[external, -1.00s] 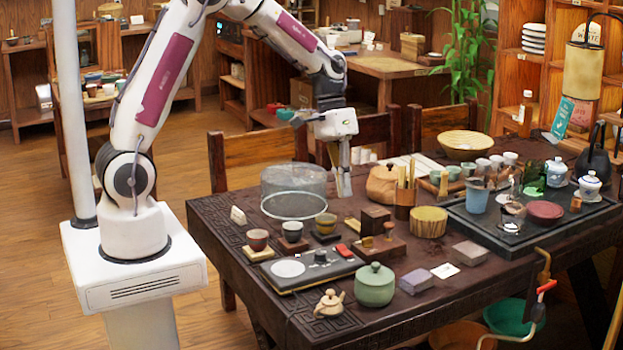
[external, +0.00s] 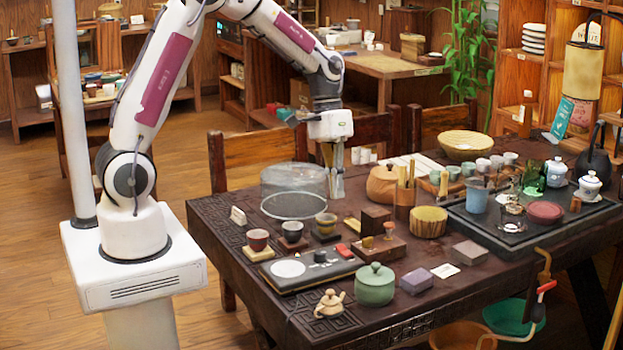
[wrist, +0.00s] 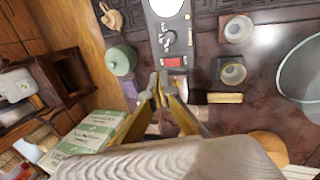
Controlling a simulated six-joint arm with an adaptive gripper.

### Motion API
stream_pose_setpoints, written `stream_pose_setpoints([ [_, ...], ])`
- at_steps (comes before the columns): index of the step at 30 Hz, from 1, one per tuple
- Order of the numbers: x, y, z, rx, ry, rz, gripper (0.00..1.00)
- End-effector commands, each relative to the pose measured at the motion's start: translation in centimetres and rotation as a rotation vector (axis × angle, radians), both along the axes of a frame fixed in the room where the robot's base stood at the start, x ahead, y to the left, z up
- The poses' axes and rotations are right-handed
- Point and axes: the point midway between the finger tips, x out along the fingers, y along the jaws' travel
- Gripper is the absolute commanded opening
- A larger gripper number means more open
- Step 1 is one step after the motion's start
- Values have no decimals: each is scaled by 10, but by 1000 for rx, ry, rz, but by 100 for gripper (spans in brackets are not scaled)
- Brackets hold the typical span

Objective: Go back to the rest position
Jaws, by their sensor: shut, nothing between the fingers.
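My gripper (external: 337,188) points down over the dark carved table (external: 225,222), just right of the clear cylindrical cover (external: 293,183) and left of the round wooden pot (external: 383,182). In the wrist view the fingertips of my gripper (wrist: 158,88) are together with nothing between them. Whether the tips touch the tabletop cannot be told. Pressed tea cakes are not clearly recognisable in these views.
Cups on small stands (external: 292,232), a black slab (external: 302,270), a green lidded pot (external: 375,285) and a small teapot (external: 329,303) crowd the table's front. A dark tea tray (external: 480,228) fills the right side. Chairs (external: 255,150) stand behind.

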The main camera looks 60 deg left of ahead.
Motion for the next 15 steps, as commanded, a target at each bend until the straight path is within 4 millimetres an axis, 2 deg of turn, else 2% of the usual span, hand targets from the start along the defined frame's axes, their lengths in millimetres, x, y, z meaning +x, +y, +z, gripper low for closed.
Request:
stream_pose_setpoints([
  [5, -26, 10, 3, 39, 19, 3, 0],
  [15, -72, 30, 36, 109, -23, 3, 0],
])
